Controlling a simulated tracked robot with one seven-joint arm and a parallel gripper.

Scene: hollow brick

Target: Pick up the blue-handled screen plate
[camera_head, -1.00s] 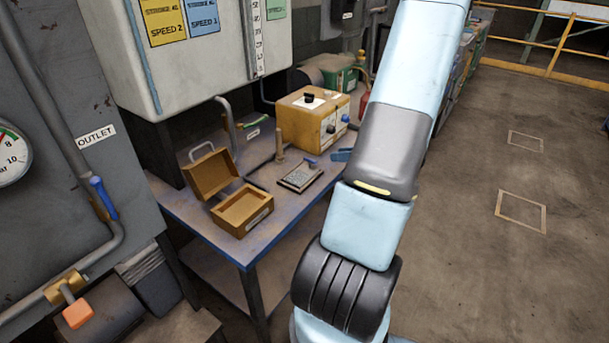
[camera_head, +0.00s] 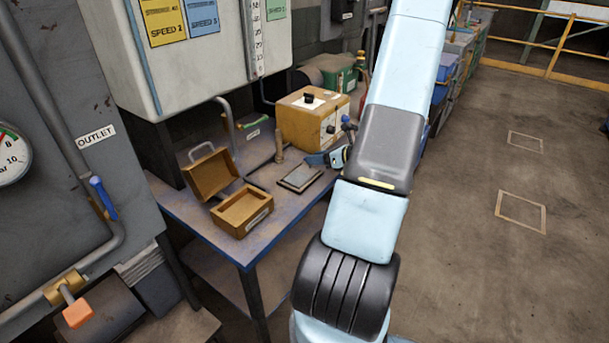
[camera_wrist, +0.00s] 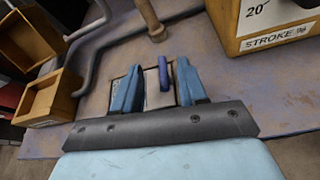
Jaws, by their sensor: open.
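The screen plate (camera_head: 300,178) is a flat grey rectangle lying on the bench. In the wrist view the plate (camera_wrist: 151,80) shows partly behind my fingers. Its dark blue handle (camera_wrist: 165,74) stands up between them. My gripper (camera_wrist: 160,68) is open, with one light blue finger on either side of the handle and a visible gap to each. In the head view my gripper (camera_head: 322,159) is low over the bench at the plate's far right side, and the handle cannot be clearly told from the fingers.
An open wooden box (camera_head: 243,210) stands left of the plate. A wooden-handled tool (camera_head: 279,147) stands behind it, with a bent pipe alongside. A yellow control box (camera_head: 312,118) is behind my gripper. The bench (camera_head: 262,243) is bare along its front edge.

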